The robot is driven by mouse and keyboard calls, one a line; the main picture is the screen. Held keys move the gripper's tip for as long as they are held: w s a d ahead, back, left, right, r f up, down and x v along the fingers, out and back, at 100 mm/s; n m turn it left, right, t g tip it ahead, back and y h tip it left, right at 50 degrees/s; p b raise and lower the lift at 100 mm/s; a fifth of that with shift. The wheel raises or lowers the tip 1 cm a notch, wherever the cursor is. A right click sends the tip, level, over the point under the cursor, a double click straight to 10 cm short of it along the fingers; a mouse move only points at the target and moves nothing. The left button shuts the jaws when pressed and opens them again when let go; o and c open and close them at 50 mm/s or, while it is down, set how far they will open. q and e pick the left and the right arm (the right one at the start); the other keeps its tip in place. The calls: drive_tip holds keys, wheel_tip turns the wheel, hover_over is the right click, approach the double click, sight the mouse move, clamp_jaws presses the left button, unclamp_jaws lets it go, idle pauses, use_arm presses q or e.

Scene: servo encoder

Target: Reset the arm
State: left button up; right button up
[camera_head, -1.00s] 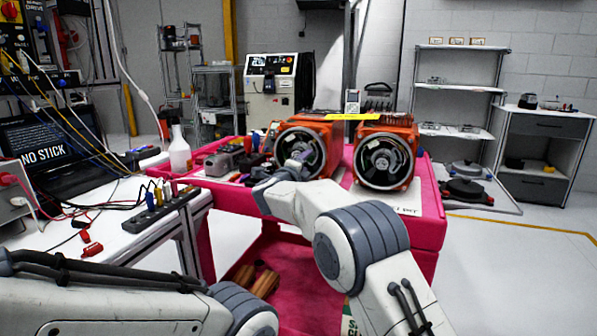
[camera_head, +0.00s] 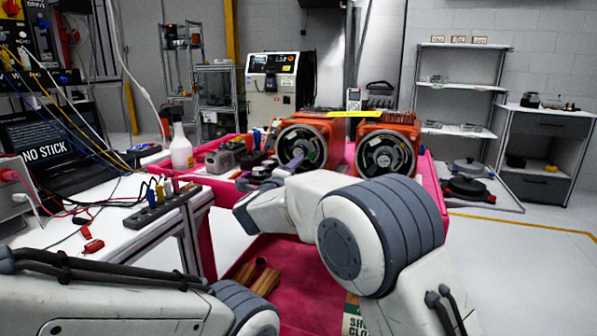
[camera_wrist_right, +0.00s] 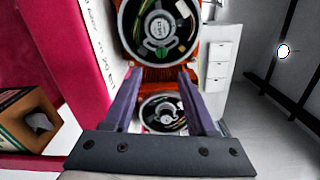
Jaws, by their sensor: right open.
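My right gripper (camera_head: 262,176) is in front of and below the left orange servo motor (camera_head: 308,143), at the near side of the pink cart (camera_head: 228,197). My own forearm partly hides it. In the right wrist view its two purple-grey fingers (camera_wrist_right: 160,75) are apart with nothing held between them. The round open ends of two orange motors show beyond and between the fingers. The right orange motor (camera_head: 386,152) stands beside the left one in the head view. My left arm lies across the lower left of the head view, and its gripper is out of frame.
A workbench (camera_head: 125,243) with cables, a power strip (camera_head: 160,207) and a laptop (camera_head: 38,150) stands at the left. A spray bottle (camera_head: 181,150) is at the cart's back left. Brown cylinders (camera_head: 262,277) lie on the cart's lower shelf.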

drive_tip(key=s+d+f+n+g+y, duration=0.65)
drive_tip(key=s+d+f+n, duration=0.5)
drive_tip(key=f+n, duration=0.35)
drive_tip(key=s+d+f+n+g, duration=0.3)
drive_tip(key=s+d, duration=0.1)
drive_tip(key=s, duration=0.4)
drive_tip(key=s+d+f+n+g+h, duration=0.1)
drive_tip(key=s+d+f+n+g, duration=0.15)
drive_tip(key=s, duration=0.55)
drive_tip(key=s+d+f+n+g, duration=0.3)
drive_tip(key=s+d+f, duration=0.1)
drive_tip(key=s, duration=0.3)
drive_tip(key=s+a+r+n+g, duration=0.1)
drive_tip(key=s+a+r+n, duration=0.25)
drive_tip(key=s+a, duration=0.35)
drive_tip(key=s+a+r+n+g, duration=0.1)
drive_tip(key=s+a+r+n, duration=0.25)
drive_tip(key=s+a, duration=0.35)
wheel_tip(320, 180, up, 25)
drive_tip(key=p, duration=2.6)
drive_tip(key=shift+w+d+y, duration=0.2)
drive_tip(key=shift+w+y, duration=0.05)
drive_tip(key=shift+y, duration=0.1)
